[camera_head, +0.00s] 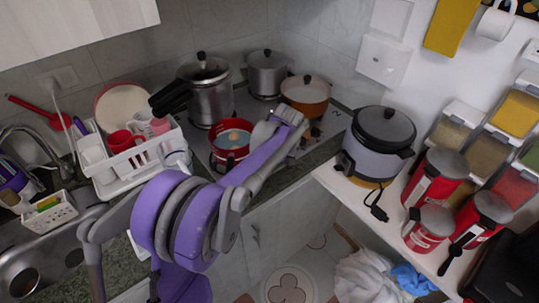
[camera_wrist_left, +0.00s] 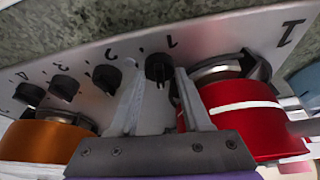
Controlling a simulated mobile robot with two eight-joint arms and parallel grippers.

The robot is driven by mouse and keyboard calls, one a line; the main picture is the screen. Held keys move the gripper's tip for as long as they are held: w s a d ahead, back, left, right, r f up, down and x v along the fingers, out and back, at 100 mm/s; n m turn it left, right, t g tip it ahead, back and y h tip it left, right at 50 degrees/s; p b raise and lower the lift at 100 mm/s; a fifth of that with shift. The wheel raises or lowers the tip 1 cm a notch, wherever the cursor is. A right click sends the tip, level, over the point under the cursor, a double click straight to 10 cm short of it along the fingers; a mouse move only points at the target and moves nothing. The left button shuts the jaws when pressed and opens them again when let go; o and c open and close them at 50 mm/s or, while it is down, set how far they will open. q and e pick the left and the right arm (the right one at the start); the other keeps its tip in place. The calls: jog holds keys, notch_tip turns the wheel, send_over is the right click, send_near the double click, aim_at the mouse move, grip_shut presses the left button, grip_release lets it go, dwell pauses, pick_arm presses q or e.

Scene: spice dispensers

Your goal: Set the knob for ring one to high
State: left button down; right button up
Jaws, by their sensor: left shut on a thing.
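The stove's control strip (camera_wrist_left: 225,45) carries a row of black knobs, seen upside down in the left wrist view. The knob for ring one (camera_wrist_left: 158,68), by the small "1", is black and sits between the fingertips of my left gripper (camera_wrist_left: 160,82). The gripper is shut on this knob, with one finger on each side. The knob's pointer setting is too small to read. In the head view my purple left arm reaches across the counter to the stove front, and it hides the gripped knob. My right gripper is not in view.
A red pot (camera_head: 231,137) and an orange pot (camera_head: 306,95) stand close to the knobs. Two steel pots, one a pressure cooker (camera_head: 208,100), stand behind. Other knobs (camera_wrist_left: 107,79) sit beside the gripped one. A white dish rack (camera_head: 130,163) is left of the stove.

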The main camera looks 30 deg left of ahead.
pick_arm(q)
jog(key=m+t+h+b, duration=0.1)
jog(key=m, duration=0.4)
jog(key=shift+s+a, duration=0.1)
jog(key=shift+m+t, duration=0.3)
dwell(0.4)
jog(key=shift+c, duration=1.8)
grip_release()
